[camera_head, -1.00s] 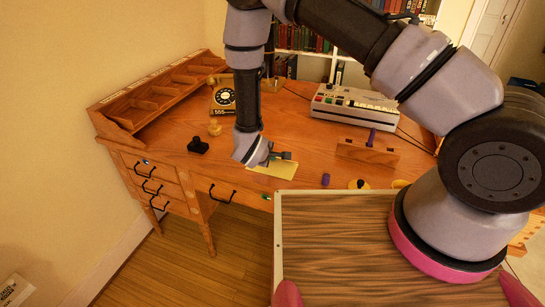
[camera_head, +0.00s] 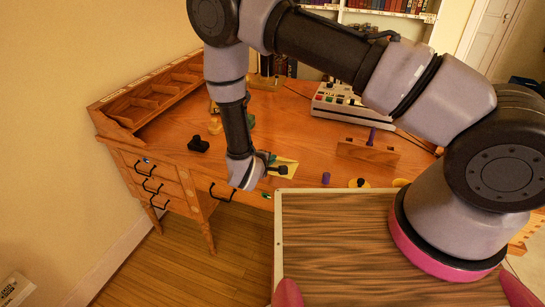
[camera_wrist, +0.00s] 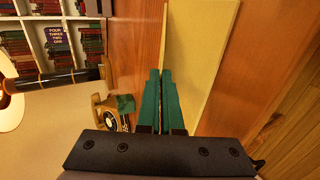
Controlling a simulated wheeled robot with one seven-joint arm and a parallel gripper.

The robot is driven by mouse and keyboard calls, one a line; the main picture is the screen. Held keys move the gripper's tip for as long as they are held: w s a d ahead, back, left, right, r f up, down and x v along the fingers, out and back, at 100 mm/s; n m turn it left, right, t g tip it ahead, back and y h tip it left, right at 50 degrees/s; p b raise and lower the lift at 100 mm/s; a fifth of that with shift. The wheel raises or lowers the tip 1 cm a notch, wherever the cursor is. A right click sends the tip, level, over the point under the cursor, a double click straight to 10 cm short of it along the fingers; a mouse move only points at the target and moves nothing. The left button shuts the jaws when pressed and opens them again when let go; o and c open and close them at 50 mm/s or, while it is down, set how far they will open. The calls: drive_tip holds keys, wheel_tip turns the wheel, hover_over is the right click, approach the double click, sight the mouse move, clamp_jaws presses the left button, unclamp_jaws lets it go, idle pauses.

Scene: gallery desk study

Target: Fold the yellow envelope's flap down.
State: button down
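The yellow envelope (camera_head: 289,164) lies on the desk near its front edge, partly hidden behind my gripper. In the wrist view the envelope (camera_wrist: 208,50) runs along the right of my fingers, with a thin pale strip along its left edge. I cannot tell clearly how the flap stands. My gripper (camera_head: 279,170) is low over the envelope's near left part in the head view. In the wrist view my gripper's green fingers (camera_wrist: 160,76) are together, with their tips by the envelope's left edge. No held thing shows between them.
A black stamp-like object (camera_head: 198,145), a wooden block with a purple peg (camera_head: 368,151) and a small purple cylinder (camera_head: 326,178) stand on the desk (camera_head: 295,120). A grey device with buttons (camera_head: 345,103) stands farther back. Bare desk lies between them.

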drive_tip(key=c, duration=1.1)
unclamp_jaws()
drive_tip(key=shift+o, duration=0.2)
